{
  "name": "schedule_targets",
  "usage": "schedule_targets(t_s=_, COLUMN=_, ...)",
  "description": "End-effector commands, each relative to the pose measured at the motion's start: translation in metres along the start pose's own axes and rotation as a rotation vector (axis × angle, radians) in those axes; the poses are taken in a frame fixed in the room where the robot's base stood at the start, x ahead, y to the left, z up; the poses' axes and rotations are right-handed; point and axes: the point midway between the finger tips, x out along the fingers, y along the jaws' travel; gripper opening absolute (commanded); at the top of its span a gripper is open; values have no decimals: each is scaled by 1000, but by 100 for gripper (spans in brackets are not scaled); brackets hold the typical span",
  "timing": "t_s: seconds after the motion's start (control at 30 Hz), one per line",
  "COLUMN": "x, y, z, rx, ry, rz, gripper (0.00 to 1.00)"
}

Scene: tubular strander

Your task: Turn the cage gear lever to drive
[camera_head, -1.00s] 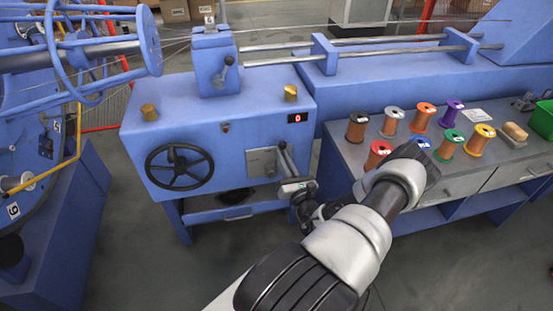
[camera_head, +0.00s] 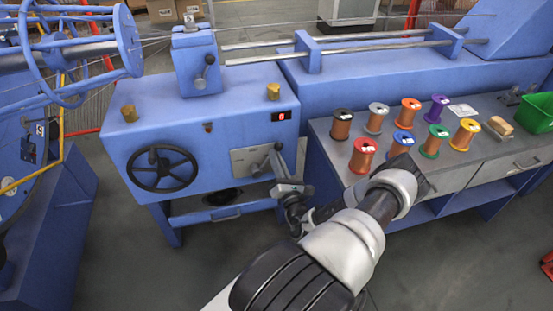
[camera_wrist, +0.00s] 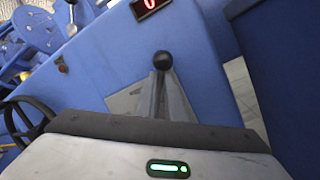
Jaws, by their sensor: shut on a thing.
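The cage gear lever (camera_wrist: 162,61) has a round black knob and rises from a grey plate in the wrist view. The plate (camera_head: 240,161) is on the front of the blue machine, right of the black handwheel (camera_head: 162,168). My gripper (camera_head: 272,161) is at the lever in the head view and shut on it. In the wrist view the knob stands beyond the gripper's dark front edge, which hides the lower part of the lever. The lever's position markings cannot be read.
A red digital display (camera_head: 282,116) sits above the plate. A second lever (camera_head: 207,66) is on the block on top. To the right, a workbench (camera_head: 330,155) holds several wire spools and a green bin (camera_head: 537,113). The floor in front is clear.

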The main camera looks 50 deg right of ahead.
Motion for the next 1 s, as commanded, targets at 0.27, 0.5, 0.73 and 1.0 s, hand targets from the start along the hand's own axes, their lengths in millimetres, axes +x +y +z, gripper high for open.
schedule_targets(t_s=0.27, x=-2, y=-2, z=-2, rx=2, ry=4, rz=-7, gripper=28)
schedule_targets(t_s=0.5, x=-1, y=-1, z=-1, rx=1, ry=2, rz=-4, gripper=28)
schedule_targets(t_s=0.73, x=-19, y=-1, z=0, rx=2, ry=3, rz=-5, gripper=28)
schedule_targets(t_s=1.0, x=-82, y=-1, z=0, rx=2, ry=4, rz=-8, gripper=28)
